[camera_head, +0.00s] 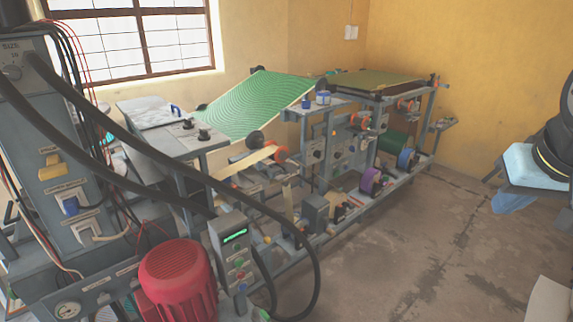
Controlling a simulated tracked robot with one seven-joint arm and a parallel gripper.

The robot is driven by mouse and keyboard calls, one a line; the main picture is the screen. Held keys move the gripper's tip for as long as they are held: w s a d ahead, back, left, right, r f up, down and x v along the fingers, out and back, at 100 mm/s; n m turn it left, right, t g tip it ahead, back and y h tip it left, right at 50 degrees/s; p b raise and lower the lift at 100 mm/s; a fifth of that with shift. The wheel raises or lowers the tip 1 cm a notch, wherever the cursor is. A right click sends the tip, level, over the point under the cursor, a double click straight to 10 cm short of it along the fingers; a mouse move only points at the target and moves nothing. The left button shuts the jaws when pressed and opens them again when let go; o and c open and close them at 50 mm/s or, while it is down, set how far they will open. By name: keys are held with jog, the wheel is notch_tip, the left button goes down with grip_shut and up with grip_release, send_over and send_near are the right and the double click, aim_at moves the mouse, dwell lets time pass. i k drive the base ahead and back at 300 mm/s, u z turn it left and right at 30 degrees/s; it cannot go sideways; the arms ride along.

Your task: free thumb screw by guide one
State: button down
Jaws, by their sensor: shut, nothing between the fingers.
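The plate press (345,185) stands along the window wall and runs back to the yellow wall. A green plate with curved lines (262,102) slopes across its middle. Two black knobs (204,134) stand on a grey top at its left part. Orange-ended rollers (281,154) and purple rolls (371,181) sit along its frame. I cannot tell which small part is guide one or its thumb screw; the parts are too small and crowded. My gripper is not in view.
A grey control cabinet (40,120) with thick black cables (150,150) and a red motor (178,275) fill the near left. A small control box with a green display (235,240) stands beside the motor.

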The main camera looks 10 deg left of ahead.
aim_at(278, 177)
jog(key=z, duration=0.6)
jog(key=i, duration=1.7)
jog(key=u, duration=2.25)
jog(key=k, duration=0.85)
jog(key=u, duration=0.05)
